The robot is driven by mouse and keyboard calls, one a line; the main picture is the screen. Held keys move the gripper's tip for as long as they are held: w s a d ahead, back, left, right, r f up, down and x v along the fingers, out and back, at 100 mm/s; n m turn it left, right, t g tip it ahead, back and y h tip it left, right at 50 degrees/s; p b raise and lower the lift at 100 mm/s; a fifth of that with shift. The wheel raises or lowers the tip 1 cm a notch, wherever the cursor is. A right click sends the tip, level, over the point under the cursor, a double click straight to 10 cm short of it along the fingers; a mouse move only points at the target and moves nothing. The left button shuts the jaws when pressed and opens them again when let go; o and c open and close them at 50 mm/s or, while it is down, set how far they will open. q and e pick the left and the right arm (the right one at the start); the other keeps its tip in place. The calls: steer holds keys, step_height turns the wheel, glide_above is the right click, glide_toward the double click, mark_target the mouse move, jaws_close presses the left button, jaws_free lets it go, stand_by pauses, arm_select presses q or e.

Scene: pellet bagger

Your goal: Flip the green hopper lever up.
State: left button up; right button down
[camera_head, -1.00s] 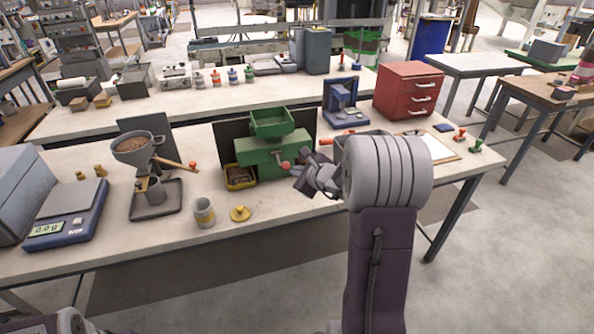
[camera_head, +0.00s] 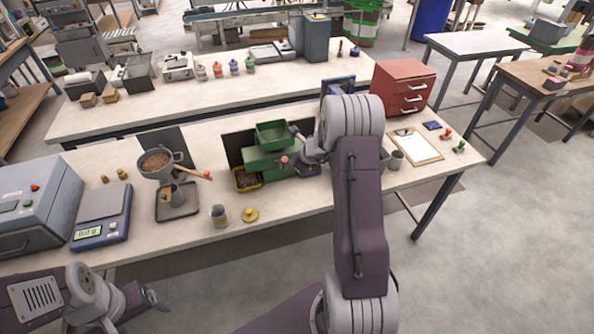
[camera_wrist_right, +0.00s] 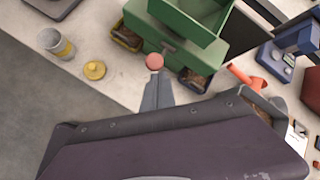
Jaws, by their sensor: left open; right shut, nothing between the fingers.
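The green hopper machine (camera_head: 262,160) stands on the near bench, with a square green bin on top; it also shows in the right wrist view (camera_wrist_right: 188,18). Its lever's round pinkish-red knob (camera_head: 284,160) is at the front, and in the wrist view the knob (camera_wrist_right: 154,61) sits just beyond my fingertips. My right gripper (camera_wrist_right: 157,82) is shut and empty, its tips very close to the knob; contact cannot be told. In the head view my right arm partly covers the machine's right side. My left gripper (camera_head: 156,299) is open and empty at the lower left, away from the bench.
A cup (camera_head: 218,214) and yellow lid (camera_head: 250,214) stand in front. A funnel stand (camera_head: 160,165) and scale (camera_head: 101,215) are left; a red drawer box (camera_head: 401,86) and clipboard (camera_head: 414,146) are right.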

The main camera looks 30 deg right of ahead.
arm_select(q)
step_height(320, 180, up, 5)
steer(key=p, duration=0.3)
steer(key=shift+w+f, duration=0.15)
steer(key=shift+f, duration=0.05)
arm_select(e)
steer(key=w+r, duration=0.2)
steer(key=r, duration=0.1)
steer(key=shift+d+r, duration=0.2)
steer(key=shift+r, duration=0.1)
